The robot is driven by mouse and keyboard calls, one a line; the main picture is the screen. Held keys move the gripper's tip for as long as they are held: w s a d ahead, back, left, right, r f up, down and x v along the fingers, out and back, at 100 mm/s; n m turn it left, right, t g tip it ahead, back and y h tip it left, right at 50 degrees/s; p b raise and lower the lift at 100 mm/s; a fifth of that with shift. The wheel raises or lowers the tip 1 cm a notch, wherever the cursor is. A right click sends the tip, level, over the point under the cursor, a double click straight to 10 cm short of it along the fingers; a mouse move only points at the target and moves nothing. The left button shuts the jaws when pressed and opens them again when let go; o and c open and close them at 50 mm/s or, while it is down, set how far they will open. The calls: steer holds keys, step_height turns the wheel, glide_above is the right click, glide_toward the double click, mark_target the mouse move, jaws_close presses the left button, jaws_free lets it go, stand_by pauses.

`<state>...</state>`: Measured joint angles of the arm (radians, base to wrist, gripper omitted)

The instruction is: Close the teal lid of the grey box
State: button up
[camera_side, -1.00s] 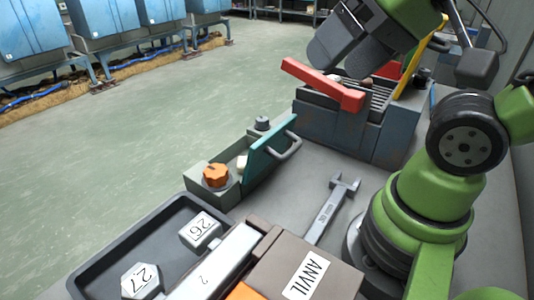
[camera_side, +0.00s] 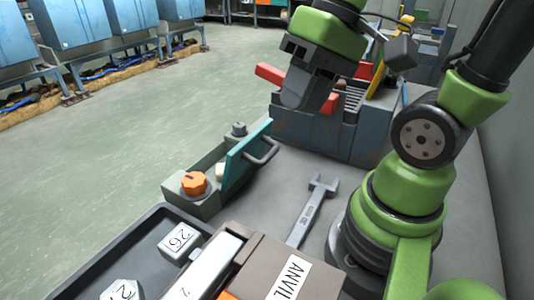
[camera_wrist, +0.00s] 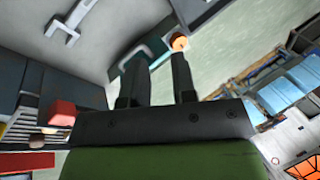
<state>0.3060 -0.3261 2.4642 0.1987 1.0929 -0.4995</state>
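The grey box (camera_side: 208,204) stands left of centre in the side view. Its teal lid (camera_side: 247,152) is raised steeply, with a grey handle (camera_side: 268,153) on its right face. An orange knob (camera_side: 194,184) sits at the box's near end and a dark knob (camera_side: 239,129) at its far end. My gripper (camera_side: 300,100) is above and to the right of the lid, apart from it, fingers pointing down. In the wrist view my gripper (camera_wrist: 158,66) shows two separated fingers with nothing between them. The orange knob (camera_wrist: 180,43) shows just beyond the fingertips. The fingers partly hide the box there.
A blue-grey machine (camera_side: 350,140) with red parts stands behind and beside my gripper. A wrench (camera_side: 312,210) lies on the grey bench right of the box. A dark tray (camera_side: 125,250) with numbered blocks and an anvil block (camera_side: 270,270) are in front.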

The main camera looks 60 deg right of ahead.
steer(key=w+d+f+m+y, duration=0.3)
steer(key=f+y, duration=0.2)
steer(key=y, duration=0.1)
steer(key=m+t+y, duration=0.2)
steer(key=m+t, duration=0.2)
steer(key=t, duration=0.3)
glide_above(275, 153)
steer(key=f+v, duration=0.1)
steer(key=v, duration=0.3)
step_height(275, 153, down, 4)
step_height(275, 153, down, 7)
steer(key=shift+r, duration=0.15)
steer(key=x, duration=0.3)
steer(key=shift+w+a, duration=0.25)
steer(key=shift+a, duration=0.1)
steer(key=shift+w+a, duration=0.4)
steer(key=shift+a, duration=0.05)
steer(key=shift+c, duration=0.4)
jaws_close()
